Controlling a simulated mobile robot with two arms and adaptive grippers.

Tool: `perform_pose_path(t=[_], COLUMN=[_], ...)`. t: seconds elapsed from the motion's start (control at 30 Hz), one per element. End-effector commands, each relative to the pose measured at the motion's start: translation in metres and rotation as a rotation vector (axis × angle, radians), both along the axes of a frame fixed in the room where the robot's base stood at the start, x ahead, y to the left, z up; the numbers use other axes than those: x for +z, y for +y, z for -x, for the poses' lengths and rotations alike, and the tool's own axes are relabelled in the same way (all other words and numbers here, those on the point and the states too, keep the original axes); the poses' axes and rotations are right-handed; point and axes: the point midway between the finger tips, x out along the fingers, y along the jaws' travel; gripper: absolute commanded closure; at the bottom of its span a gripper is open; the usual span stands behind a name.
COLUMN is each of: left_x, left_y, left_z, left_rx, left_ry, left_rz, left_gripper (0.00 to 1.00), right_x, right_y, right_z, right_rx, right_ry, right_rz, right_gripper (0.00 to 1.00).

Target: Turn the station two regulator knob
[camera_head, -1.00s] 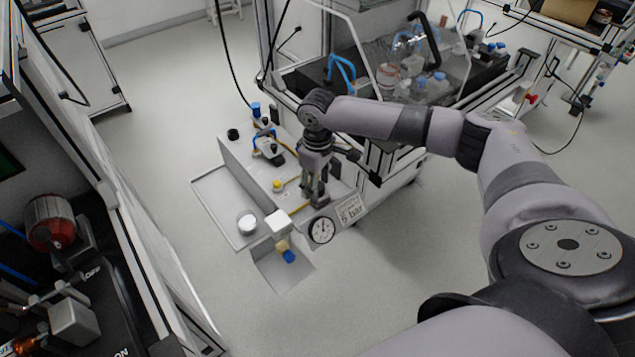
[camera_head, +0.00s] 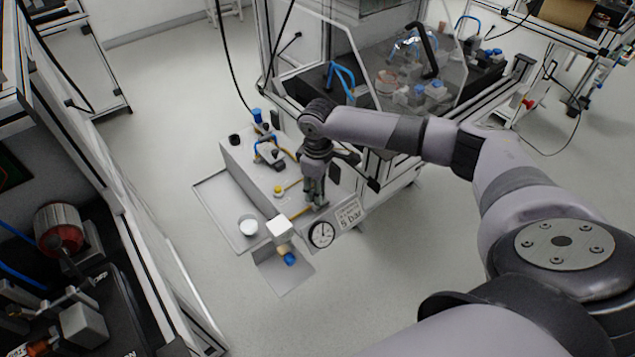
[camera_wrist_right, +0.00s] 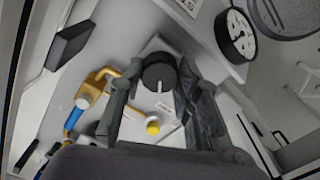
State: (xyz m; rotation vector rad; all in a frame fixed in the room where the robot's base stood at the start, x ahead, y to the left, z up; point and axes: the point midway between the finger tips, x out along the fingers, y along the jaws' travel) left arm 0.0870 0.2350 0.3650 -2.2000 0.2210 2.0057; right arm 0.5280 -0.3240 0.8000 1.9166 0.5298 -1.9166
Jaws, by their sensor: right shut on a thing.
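The black regulator knob (camera_wrist_right: 160,74) sits between the two fingers of my right gripper (camera_wrist_right: 161,98) in the right wrist view, and the gripper is shut on it. In the head view, my right gripper (camera_head: 316,200) points down onto the grey station (camera_head: 245,165), just behind the round pressure gauge (camera_head: 322,234). The knob is hidden there by the gripper. The gauge has a white face and black rim, and also shows in the wrist view (camera_wrist_right: 236,35). A sign reading 5 bar (camera_head: 350,216) stands beside it. My left gripper is not in view.
A tray (camera_head: 218,207) with a white cup (camera_head: 248,226) lies left of the station. Blue-handled fittings (camera_head: 268,146) and a yellow button (camera_head: 279,190) are on its top. A glazed bench (camera_head: 375,55) stands close behind. Open floor lies in front.

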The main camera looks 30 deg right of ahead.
Motion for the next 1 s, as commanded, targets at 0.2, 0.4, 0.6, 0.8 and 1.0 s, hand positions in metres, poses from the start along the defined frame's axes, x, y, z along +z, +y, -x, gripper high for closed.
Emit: perform_pose_path(t=[0.2, 0.4, 0.6, 0.8, 1.0], left_x=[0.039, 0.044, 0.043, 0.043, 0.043], left_y=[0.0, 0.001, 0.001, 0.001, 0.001], left_z=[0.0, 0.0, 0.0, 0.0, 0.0], left_rx=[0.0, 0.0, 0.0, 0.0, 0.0], left_ry=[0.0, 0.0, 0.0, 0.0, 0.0], left_rz=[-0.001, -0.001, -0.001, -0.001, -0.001], left_gripper=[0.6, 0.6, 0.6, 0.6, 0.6], right_x=[0.006, 0.002, 0.0, 0.0, 0.0], right_y=[0.001, 0.001, 0.001, 0.001, 0.0], right_z=[0.001, 0.0, 0.0, 0.0, 0.0], right_rx=[0.205, 0.298, 0.304, 0.303, 0.302], right_ry=[0.004, 0.001, 0.0, -0.001, 0.0], right_rz=[-0.002, -0.002, 0.0, 0.0, 0.0], right_gripper=[0.97, 0.97, 0.97, 0.63, 0.49])
